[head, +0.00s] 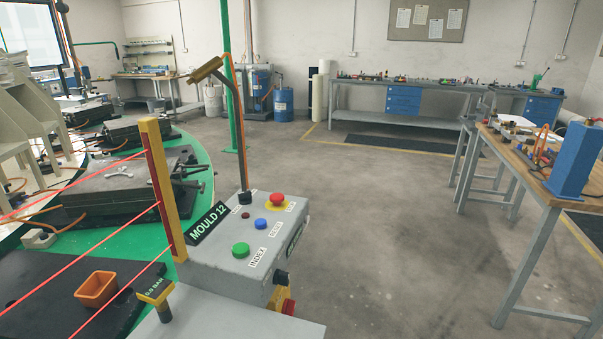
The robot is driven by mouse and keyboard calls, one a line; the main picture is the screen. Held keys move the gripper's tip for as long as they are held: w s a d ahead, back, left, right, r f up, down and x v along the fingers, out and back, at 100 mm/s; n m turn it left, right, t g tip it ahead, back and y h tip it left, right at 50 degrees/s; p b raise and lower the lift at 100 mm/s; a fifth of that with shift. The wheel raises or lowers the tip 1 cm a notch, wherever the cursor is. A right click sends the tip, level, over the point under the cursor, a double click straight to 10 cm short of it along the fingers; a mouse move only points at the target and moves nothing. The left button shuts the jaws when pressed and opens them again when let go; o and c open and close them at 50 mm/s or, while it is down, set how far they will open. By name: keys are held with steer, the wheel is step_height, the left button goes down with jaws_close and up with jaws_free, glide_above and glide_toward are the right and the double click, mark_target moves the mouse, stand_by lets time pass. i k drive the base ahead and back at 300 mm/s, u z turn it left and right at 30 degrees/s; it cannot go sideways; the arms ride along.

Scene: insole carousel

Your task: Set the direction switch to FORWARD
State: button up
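A grey control box (225,262) stands in the lower middle, with a black "MOULD 12" sign at its left edge. Its top carries a green button (240,250) labelled INDEX, a blue button (261,224) labelled RESET, a red mushroom button (277,200) on a yellow base and a small dark red round part (246,215). A dark knob-like part (281,277) sticks out of its right-hand side. I cannot tell whether that is the direction switch, and no FORWARD marking can be read. My gripper is not in view.
A yellow post (158,185) with red beams stands left of the box, before the green carousel (196,205) with its moulds. A yellow-and-red part (286,303) juts out low on the box's right. A wooden-topped bench (545,183) stands at right. The floor between is clear.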

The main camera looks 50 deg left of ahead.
mark_target(244, 198)
steer(key=u, duration=0.2)
steer(key=i, duration=1.55)
steer(key=u, duration=1.5)
steer(key=i, duration=0.85)
steer(key=u, duration=1)
steer(key=i, duration=0.25)
steer(key=u, duration=0.25)
